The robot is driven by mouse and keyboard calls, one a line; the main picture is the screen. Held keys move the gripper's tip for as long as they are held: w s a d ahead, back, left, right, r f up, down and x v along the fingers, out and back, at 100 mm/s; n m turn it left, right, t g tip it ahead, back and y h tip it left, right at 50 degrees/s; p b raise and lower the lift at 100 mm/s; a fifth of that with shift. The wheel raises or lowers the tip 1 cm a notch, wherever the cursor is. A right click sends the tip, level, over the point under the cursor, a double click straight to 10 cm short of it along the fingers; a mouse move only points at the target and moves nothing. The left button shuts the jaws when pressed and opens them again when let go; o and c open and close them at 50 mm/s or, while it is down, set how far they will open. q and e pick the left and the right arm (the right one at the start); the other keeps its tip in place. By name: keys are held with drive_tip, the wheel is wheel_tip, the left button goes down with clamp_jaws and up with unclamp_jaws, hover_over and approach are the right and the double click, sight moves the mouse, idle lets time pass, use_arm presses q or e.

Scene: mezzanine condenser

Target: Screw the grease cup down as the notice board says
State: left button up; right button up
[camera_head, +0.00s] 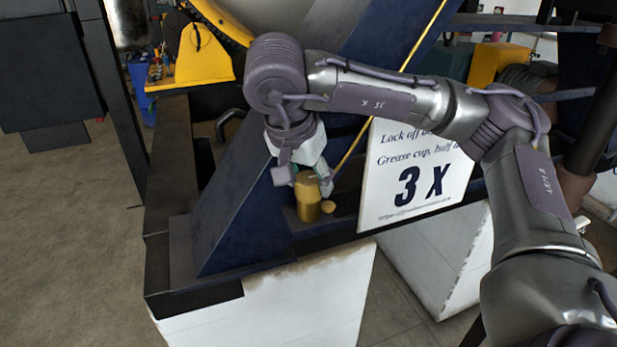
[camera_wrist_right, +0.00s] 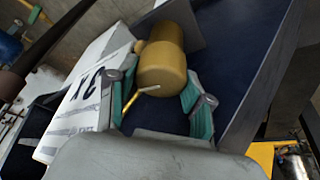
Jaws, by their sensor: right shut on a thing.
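The grease cup (camera_head: 308,199) is a brass cylinder standing upright on a dark ledge by the blue frame. It also shows in the right wrist view (camera_wrist_right: 162,66), with a thin brass rod near its end. My right gripper (camera_head: 307,180) comes down on its top from above, shut on it. In the wrist view, the green-padded fingers of this gripper (camera_wrist_right: 160,84) lie on both sides of the cup's near end. The white notice board (camera_head: 385,195) reads "Lock off", "Grease cup, half" and "3 X"; my right arm hides part of its text. My left gripper is out of view.
A small round brass piece (camera_head: 328,207) sits right beside the cup. The slanted blue beam (camera_head: 255,190) rises close on the left. A white plinth (camera_head: 290,300) stands below. Yellow machinery (camera_head: 203,55) is behind at left. Open floor (camera_head: 65,240) lies at left.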

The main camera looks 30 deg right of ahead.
drive_tip(key=o, duration=1.2)
drive_tip(key=shift+c, duration=0.2)
drive_tip(key=shift+s, duration=0.1)
drive_tip(key=v, duration=0.8)
